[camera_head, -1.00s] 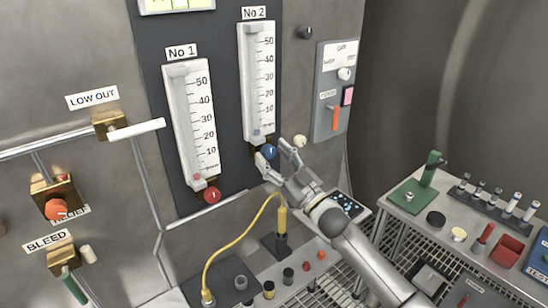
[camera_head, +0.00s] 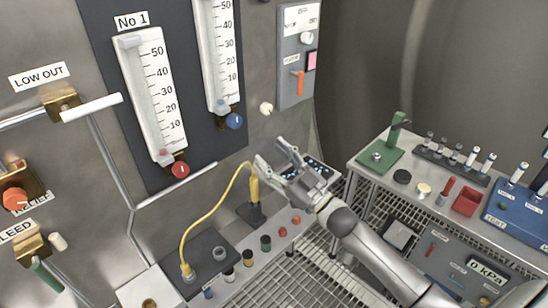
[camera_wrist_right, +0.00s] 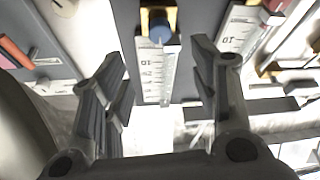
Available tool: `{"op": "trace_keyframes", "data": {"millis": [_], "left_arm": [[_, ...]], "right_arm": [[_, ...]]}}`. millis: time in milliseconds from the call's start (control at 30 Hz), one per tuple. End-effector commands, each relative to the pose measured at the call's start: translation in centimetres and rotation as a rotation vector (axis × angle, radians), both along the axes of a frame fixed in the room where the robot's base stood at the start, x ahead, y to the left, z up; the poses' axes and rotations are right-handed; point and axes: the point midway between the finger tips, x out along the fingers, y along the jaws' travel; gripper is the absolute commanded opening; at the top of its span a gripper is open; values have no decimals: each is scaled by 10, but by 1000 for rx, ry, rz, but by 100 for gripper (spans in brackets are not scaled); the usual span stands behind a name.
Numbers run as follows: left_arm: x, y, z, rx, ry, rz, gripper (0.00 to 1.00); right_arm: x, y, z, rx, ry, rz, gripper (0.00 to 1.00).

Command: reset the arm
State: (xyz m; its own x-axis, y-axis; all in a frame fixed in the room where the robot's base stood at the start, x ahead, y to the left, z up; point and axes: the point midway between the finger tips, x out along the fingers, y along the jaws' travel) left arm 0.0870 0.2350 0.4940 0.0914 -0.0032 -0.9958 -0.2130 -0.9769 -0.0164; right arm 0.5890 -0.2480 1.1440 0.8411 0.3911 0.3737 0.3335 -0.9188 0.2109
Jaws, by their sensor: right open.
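My right gripper (camera_head: 270,160) is open and empty in the head view, in front of the steel wall. It is below and to the right of the blue knob (camera_head: 235,121) of the right-hand flowmeter (camera_head: 214,55), clear of it. In the right wrist view, the two fingers (camera_wrist_right: 158,85) stand apart, with the blue knob (camera_wrist_right: 160,30) and a scale seen beyond them. The red knob (camera_head: 180,169) sits under the flowmeter marked No 1 (camera_head: 150,95). My left gripper is not in view.
A yellow cable (camera_head: 212,207) loops up close to the gripper from a dark plate (camera_head: 212,262). Several small knobs line the bench below. At right stands a table with a green stand (camera_head: 385,147), a vial rack (camera_head: 450,156) and a red box (camera_head: 467,201).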

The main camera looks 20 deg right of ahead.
Motion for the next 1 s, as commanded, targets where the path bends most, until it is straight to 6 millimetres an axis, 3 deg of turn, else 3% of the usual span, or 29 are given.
{"op": "trace_keyframes", "data": {"millis": [500,633,767,867,1000], "left_arm": [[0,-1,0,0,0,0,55],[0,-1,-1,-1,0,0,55],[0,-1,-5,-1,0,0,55],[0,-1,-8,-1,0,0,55],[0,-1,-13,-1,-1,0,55]], "right_arm": [[-2,-1,-1,0,0,0,55],[1,-5,-19,1,34,-19,55],[7,-19,-82,-4,157,-88,55],[5,-32,-155,-16,302,-158,55],[-16,-46,-261,-48,512,-244,55]]}}
